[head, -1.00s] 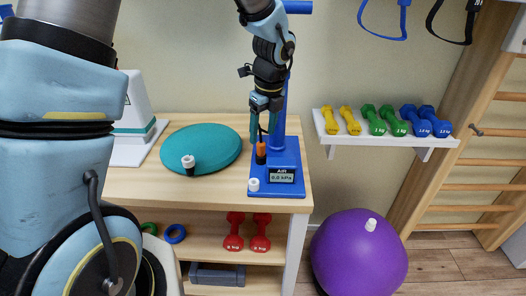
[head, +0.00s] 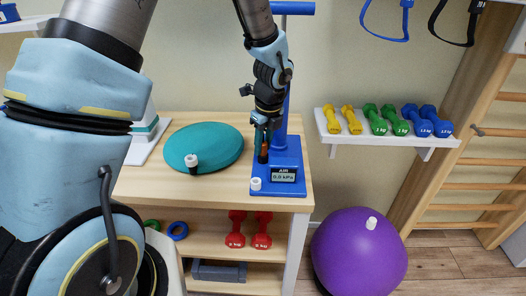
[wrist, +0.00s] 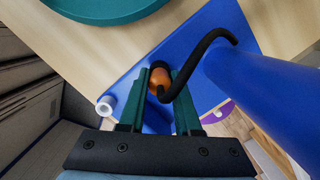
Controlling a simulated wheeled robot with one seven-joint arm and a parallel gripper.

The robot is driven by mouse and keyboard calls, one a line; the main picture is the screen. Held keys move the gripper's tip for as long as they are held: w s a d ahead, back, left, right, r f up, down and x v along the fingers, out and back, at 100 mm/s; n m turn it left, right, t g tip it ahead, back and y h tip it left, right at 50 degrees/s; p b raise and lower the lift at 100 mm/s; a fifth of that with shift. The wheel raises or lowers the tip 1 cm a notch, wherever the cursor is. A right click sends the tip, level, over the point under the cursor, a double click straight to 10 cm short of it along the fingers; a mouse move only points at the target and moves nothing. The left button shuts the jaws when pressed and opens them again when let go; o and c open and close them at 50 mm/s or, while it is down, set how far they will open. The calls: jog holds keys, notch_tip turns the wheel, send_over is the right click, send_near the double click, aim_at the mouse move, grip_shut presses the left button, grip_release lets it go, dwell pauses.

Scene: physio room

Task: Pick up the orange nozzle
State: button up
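The orange nozzle (head: 264,154) stands upright in a dark holder on the blue pump stand's base (head: 289,189). My gripper (head: 265,137) points down over the stand. The nozzle's lower end is hidden in the wrist view.
The blue column (head: 281,95) rises just behind my gripper. A white cap (head: 256,183) sits on the base beside the pressure display (head: 284,175). A teal disc (head: 215,140) with a black-and-white valve (head: 191,161) lies left. Dumbbells fill a shelf (head: 345,139) at right.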

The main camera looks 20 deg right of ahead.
grip_shut()
